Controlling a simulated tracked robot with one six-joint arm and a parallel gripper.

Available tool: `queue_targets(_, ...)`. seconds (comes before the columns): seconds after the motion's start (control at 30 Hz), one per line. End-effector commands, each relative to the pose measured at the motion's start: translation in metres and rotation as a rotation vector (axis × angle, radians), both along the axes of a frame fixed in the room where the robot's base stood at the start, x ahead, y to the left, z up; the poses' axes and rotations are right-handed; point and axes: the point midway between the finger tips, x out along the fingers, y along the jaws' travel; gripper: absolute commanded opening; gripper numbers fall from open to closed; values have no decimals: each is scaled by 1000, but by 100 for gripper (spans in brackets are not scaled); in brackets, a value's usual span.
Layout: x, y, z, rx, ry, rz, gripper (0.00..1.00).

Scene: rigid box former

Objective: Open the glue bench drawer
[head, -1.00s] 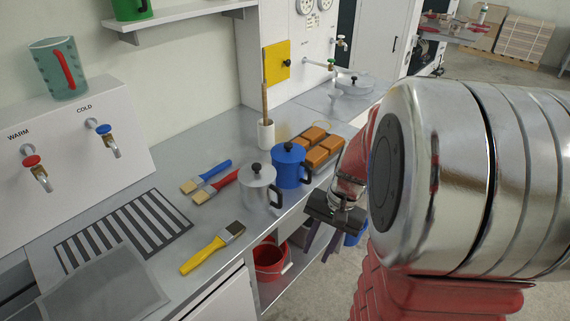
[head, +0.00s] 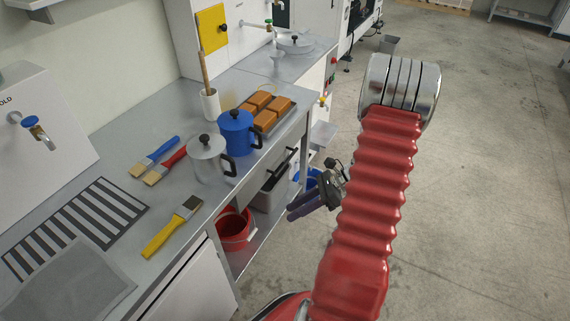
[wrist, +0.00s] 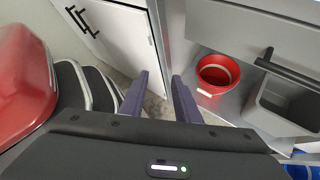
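The glue bench drawer (head: 257,172) is a grey front under the bench top, with a black bar handle (head: 281,168). It looks shut. In the wrist view the drawer front (wrist: 285,42) and its handle (wrist: 288,70) are at the right. My gripper (head: 292,208) is beside the bench front, below bench-top height and apart from the handle. In the wrist view my gripper's two purple fingers (wrist: 160,76) are spread with nothing between them. They point at the gap between the white cabinet and the shelf, left of the handle.
A red bucket (head: 236,232) and a grey bin (head: 268,196) stand on the shelf below the drawer. A white cabinet door (wrist: 122,38) is left of the shelf. Floor to the right is clear.

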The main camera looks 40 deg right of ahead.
Motion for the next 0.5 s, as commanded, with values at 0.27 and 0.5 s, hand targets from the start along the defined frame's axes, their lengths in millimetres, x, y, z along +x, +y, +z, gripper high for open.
queue_targets(0.27,14,-46,-38,330,120,-400,29)
queue_targets(0.5,33,-105,-58,726,220,-760,29)
